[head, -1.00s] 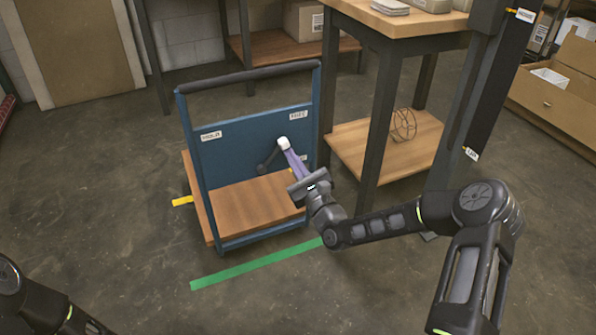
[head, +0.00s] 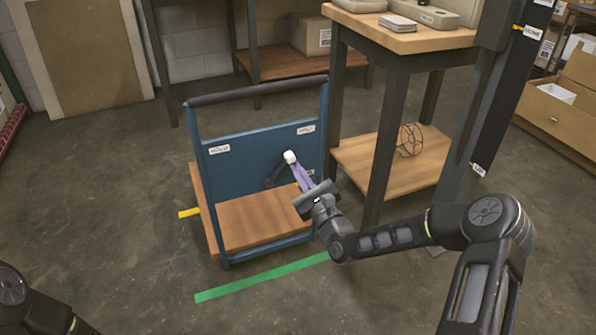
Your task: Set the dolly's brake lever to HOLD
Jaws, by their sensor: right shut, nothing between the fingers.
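The dolly has a blue panel (head: 240,178), a dark push bar and a wooden deck (head: 262,215). Its brake lever is a dark arm (head: 274,178) with a white knob (head: 290,157), slanting up and right from its pivot on the panel. A small label that seems to read HOLD (head: 219,149) is at the panel's upper left. Another label (head: 305,129), too blurred to read surely, is at the upper right. My right gripper (head: 297,166) is shut and empty, its purple fingers just below and right of the knob; whether they touch is unclear. My left gripper is out of view.
A wooden workbench (head: 410,42) with a lower shelf (head: 385,165) holding a wire frame (head: 410,139) stands close right of the dolly. Green tape (head: 262,277) lies on the floor in front. A cardboard box (head: 560,115) is far right. The front floor is open.

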